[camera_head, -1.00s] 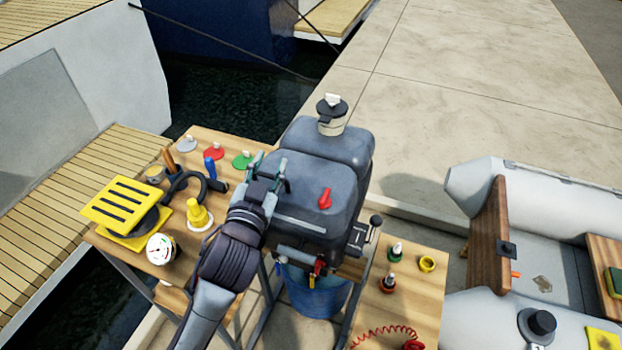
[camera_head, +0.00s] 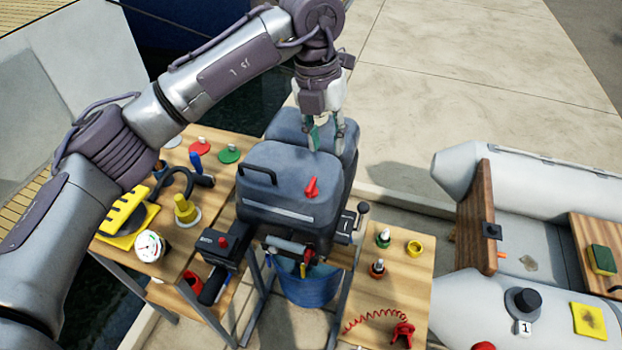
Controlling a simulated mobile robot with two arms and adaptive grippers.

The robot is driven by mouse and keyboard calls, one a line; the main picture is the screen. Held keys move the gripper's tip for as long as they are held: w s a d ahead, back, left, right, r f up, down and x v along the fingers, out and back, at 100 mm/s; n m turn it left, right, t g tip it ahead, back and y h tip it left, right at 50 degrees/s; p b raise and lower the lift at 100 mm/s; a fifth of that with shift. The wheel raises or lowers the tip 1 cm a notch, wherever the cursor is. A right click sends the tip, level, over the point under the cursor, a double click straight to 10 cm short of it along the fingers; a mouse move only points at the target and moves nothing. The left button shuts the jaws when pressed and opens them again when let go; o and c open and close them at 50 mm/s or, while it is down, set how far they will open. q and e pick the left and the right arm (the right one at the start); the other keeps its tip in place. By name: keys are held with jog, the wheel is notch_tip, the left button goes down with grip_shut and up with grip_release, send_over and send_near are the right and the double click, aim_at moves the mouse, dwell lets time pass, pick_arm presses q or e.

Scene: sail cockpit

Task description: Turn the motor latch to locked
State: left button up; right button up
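The outboard motor (camera_head: 292,205) has a dark grey cowl and stands in the middle of the head view. A small red latch (camera_head: 311,187) sits on the cowl's top and points up and slightly right. My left arm comes in from the left and bends down over the motor. My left gripper (camera_head: 326,137) points down above the back of the cowl, apart from the latch. Its two fingers are spread with a gap and nothing visible between them. The black-and-white cap behind the cowl is hidden by my arm. My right gripper is not in view.
A wooden table (camera_head: 222,180) on the left holds a yellow sponge-like block, a gauge (camera_head: 149,246) and coloured discs. A small wooden table (camera_head: 395,290) on the right holds fittings and a red coiled cord. A blue bucket (camera_head: 312,285) stands below the motor. An inflatable boat lies right.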

aim_at(311, 184)
pick_arm(q)
jog(key=shift+n+y, duration=0.3)
jog(key=shift+y, duration=0.5)
jog(key=f+p, duration=0.1)
jog(key=f, duration=0.3)
jog(key=a+f+p, duration=0.1)
jog(key=f, duration=0.2)
jog(key=w+a+f+p, duration=0.1)
jog(key=f+p, duration=0.1)
jog(key=f, duration=0.2)
jog(key=shift+a+f, duration=0.25)
jog(key=shift+f, duration=0.55)
grip_shut()
